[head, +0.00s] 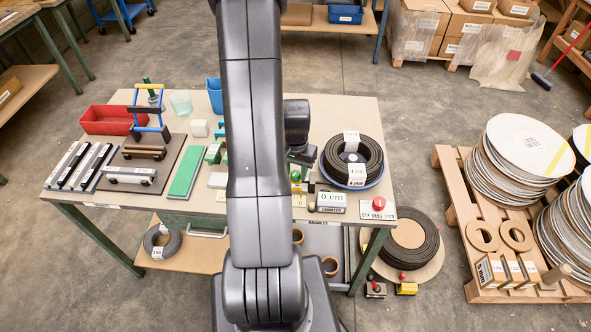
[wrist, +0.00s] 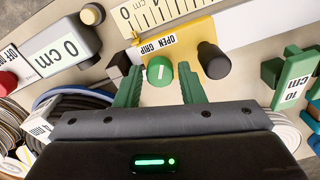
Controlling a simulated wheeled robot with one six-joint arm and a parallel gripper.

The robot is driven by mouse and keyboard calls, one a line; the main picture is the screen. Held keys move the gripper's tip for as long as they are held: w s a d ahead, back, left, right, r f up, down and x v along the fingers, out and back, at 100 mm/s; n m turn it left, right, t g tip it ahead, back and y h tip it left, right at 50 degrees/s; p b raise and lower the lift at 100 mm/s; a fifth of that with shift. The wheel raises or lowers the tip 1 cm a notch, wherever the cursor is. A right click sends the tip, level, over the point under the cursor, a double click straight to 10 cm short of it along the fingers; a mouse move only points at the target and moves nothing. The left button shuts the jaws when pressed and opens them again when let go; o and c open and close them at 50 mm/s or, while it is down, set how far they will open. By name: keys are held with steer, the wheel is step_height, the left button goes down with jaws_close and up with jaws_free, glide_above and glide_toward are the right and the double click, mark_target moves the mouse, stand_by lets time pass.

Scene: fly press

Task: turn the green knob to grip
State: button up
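The green knob (wrist: 159,72) is a round cap with a white mark, on a yellow plate (wrist: 190,45) lettered OPEN and GRIP, upside down in the wrist view. The white mark runs roughly up and down in the picture. My gripper (wrist: 160,79) is open, with one green finger on each side of the knob. Gaps show between the fingers and the knob, and I cannot tell how deep the fingertips reach. In the head view my gripper (head: 300,160) is over the front part of the bench, and my arm hides much around it.
A black knob (wrist: 213,60) stands close to the right finger. A 0 cm counter box (wrist: 63,47) is at the left, near a red button (wrist: 7,82). A ruler (wrist: 165,12) runs behind the plate. A green 10 cm block (wrist: 292,76) is at the right.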

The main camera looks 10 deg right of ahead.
steer(key=c, duration=0.7)
steer(key=shift+n, duration=0.3)
steer(key=shift+f+n+b, duration=0.1)
steer(key=shift+n+b, duration=0.8)
steer(key=shift+b, duration=0.05)
steer(key=n+b, duration=0.2)
steer(key=n, duration=0.1)
steer(key=shift+n, duration=0.3)
steer(key=n+b, duration=0.2)
steer(key=n, duration=0.3)
steer(key=shift+n, duration=0.4)
